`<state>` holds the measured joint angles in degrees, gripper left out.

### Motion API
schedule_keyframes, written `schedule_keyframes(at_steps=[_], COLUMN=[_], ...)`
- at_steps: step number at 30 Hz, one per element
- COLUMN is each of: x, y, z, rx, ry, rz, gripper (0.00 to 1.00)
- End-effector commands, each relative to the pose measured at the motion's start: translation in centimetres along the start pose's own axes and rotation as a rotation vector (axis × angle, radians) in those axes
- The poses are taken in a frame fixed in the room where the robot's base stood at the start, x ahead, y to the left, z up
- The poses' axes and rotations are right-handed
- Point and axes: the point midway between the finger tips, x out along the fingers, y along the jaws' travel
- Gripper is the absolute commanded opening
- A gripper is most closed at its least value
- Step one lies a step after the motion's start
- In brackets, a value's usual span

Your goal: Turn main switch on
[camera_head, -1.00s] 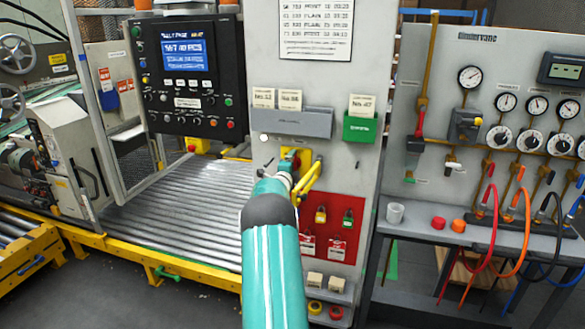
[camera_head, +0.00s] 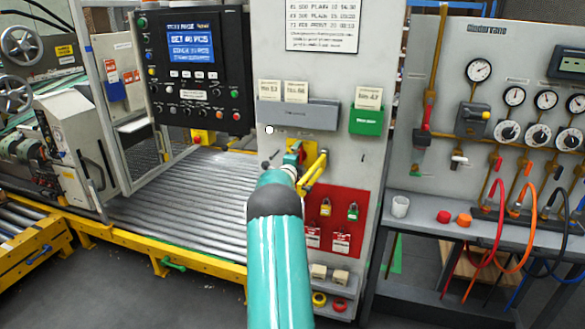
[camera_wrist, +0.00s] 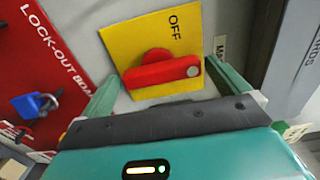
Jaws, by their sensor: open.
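The main switch is a red rotary handle (camera_wrist: 165,70) on a yellow plate (camera_wrist: 133,38) in the wrist view. The handle lies nearly crosswise in that view, and the word OFF is printed on the plate beyond it. My gripper (camera_wrist: 163,74) is open, with one teal finger on each side of the handle. I cannot tell whether either finger touches it. In the head view my gripper (camera_head: 293,172) is at the grey panel (camera_head: 346,167), in front of the yellow plate (camera_head: 310,150), and my arm partly hides the switch.
A red lock-out board (camera_head: 347,207) with padlocks and tags is just right of and below my gripper. A grey card holder (camera_head: 310,115) and a green one (camera_head: 365,121) are above. A control screen (camera_head: 190,45) is at left, gauges and hoses at right.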

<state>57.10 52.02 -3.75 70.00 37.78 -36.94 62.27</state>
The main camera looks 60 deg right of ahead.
Motion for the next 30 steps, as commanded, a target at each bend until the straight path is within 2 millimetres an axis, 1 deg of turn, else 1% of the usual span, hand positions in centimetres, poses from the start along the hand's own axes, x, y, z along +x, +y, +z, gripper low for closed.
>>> schedule_keyframes(at_steps=[5, 18, 21, 25, 30], x=[-2.4, -10.8, -12.2, -13.1, -13.3], y=[-0.1, -0.1, -0.1, -0.1, 0.0], z=[0.0, 0.1, 0.1, 0.1, 0.0], rx=[0.001, 0.002, 0.003, 0.003, 0.003], ry=[-0.001, -0.002, -0.001, -0.001, -0.001], rz=[0.000, 0.000, 0.000, -0.001, -0.001], gripper=[1.00, 1.00, 1.00, 1.00, 1.00])
